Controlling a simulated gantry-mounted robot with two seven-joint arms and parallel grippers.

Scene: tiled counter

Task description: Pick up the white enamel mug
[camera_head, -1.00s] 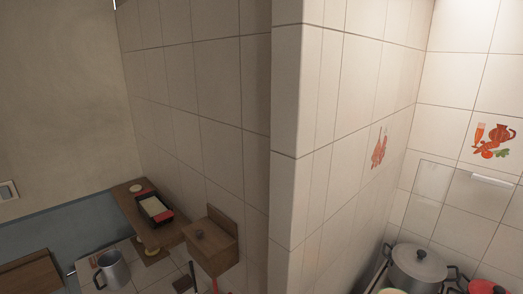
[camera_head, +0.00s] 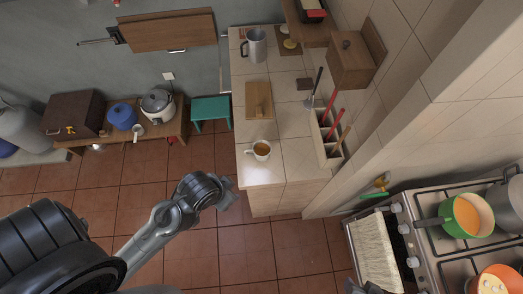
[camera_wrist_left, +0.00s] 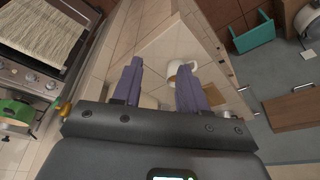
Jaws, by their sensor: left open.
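The white enamel mug (camera_head: 261,150) stands upright on the near end of the tiled counter (camera_head: 262,172) in the head view, with something brown inside. In the left wrist view the mug (camera_wrist_left: 183,67) shows beyond my fingertips, partly hidden by the right-hand finger. My left gripper (camera_head: 226,194) comes in from the left and is over the floor side of the counter's near edge, below and left of the mug in the picture. In the wrist view the left gripper (camera_wrist_left: 159,70) is open, with nothing held between its fingers. My right gripper is not in view.
A wooden board (camera_head: 258,100) lies behind the mug, with a grey metal mug (camera_head: 256,46) farther back. A utensil holder (camera_head: 326,145) stands by the right wall. The stove (camera_head: 430,250) with pots is at lower right.

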